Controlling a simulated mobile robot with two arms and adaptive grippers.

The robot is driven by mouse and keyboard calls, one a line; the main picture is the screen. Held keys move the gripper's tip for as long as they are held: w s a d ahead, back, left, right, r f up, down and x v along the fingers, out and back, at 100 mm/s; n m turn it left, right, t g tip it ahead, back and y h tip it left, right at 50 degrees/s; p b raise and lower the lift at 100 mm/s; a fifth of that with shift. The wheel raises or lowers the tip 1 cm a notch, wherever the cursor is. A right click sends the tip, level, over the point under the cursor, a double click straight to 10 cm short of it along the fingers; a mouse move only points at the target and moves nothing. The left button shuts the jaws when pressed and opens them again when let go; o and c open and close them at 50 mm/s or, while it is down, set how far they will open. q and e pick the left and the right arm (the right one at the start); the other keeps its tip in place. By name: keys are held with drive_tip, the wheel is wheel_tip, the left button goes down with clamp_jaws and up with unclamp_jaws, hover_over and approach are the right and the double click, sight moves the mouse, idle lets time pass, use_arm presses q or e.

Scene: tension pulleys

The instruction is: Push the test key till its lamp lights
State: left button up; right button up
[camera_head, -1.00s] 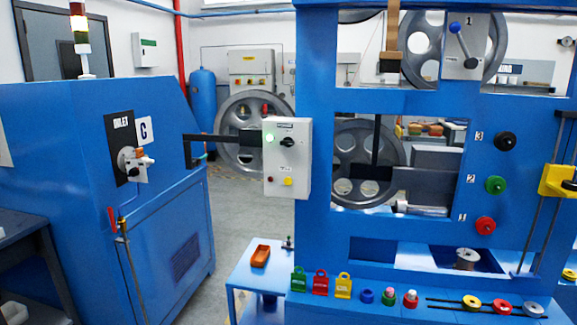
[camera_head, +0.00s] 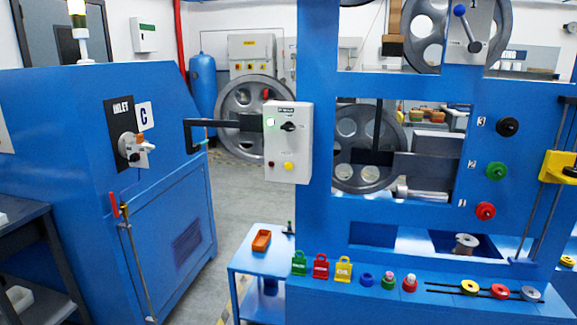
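A grey control box (camera_head: 288,142) hangs on the left upright of the blue frame. On its front are a pale green, bright lamp (camera_head: 270,122), a black rotary knob (camera_head: 288,127), a yellow button (camera_head: 289,166) and a small dark red round part (camera_head: 271,164) that looks unlit. I cannot read which of these is the test key; the small labels are too blurred. Neither gripper is in view, and nothing touches the box.
A blue machine (camera_head: 95,180) marked INLET and C stands at left. A low blue table (camera_head: 248,263) holds an orange tray (camera_head: 262,240). Colored tags, caps and rollers line the blue frame's (camera_head: 318,215) front ledge. Grey floor (camera_head: 235,200) lies open between machine and frame.

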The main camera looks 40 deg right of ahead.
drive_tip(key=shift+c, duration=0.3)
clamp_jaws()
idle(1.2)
